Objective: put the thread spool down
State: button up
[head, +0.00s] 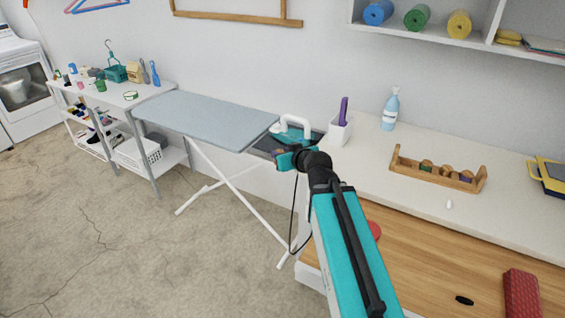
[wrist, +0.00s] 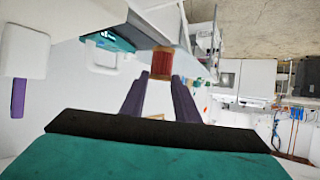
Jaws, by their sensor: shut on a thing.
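My gripper (head: 287,158) is held out at the iron end of the ironing board, left of the white counter. In the wrist view its two dark fingers (wrist: 160,82) are shut on a reddish-brown thread spool (wrist: 162,63), which sits between the fingertips. In the head view only a small brownish bit of the spool shows at the gripper's tip. What lies directly beneath the spool is hard to tell.
A white iron (head: 296,124) stands close behind my gripper. The ironing board (head: 205,115) extends left. On the counter are a purple-handled item in a white cup (head: 340,130), a spray bottle (head: 391,108) and a wooden rack (head: 420,175) with several spools. The counter's front middle is mostly clear.

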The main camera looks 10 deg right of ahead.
jog(key=shift+w+d+r+m+h, duration=0.1)
jog(key=shift+d+r+m+h, duration=0.15)
jog(key=shift+r+m+h, duration=0.4)
jog(key=shift+w+d+r+m+h, duration=0.15)
jog(key=shift+d+r+m+h, duration=0.15)
jog(key=shift+r, duration=0.65)
jog(key=shift+w+d+r+m+h, duration=0.1)
jog(key=shift+d+r+m+h, duration=0.1)
jog(key=shift+r+m+h, duration=0.45)
jog(key=shift+r, duration=0.15)
jog(key=shift+a, duration=0.15)
